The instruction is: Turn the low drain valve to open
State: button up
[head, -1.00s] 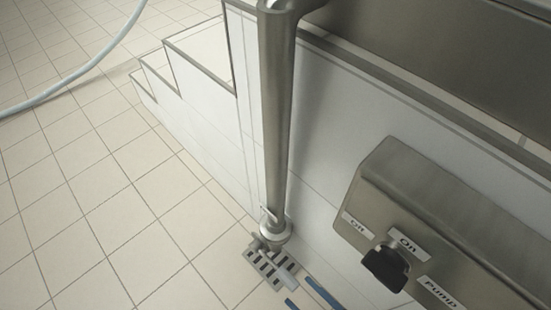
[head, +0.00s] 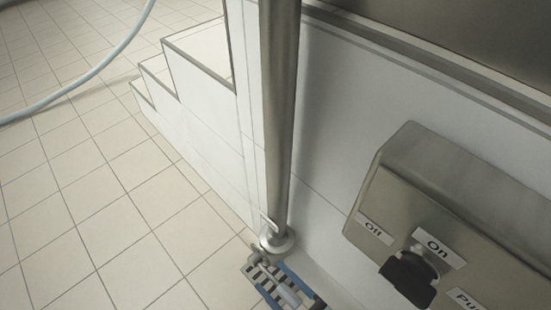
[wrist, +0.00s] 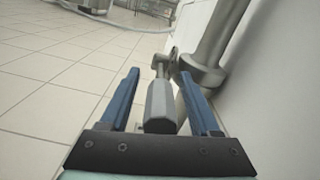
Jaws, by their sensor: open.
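The low drain valve sits at the foot of a steel pipe (head: 278,130), just above the floor. Its grey handle (head: 288,294) sticks out toward the lower right in the head view. In the wrist view the handle (wrist: 160,105) points toward me, lying between my fingers. My gripper (wrist: 159,74) has two blue fingers, open, one on each side of the handle, with a visible gap on both sides.
A metal control box (head: 440,200) with a black knob (head: 408,280) and On and Off labels is on the right. A white wall (wrist: 257,75) runs close to the right of my gripper. Open tiled floor (head: 90,220) lies left, with a hose (head: 100,70) farther off.

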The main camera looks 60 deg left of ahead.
jog(key=shift+a, duration=0.25)
grip_shut()
dwell(1.4)
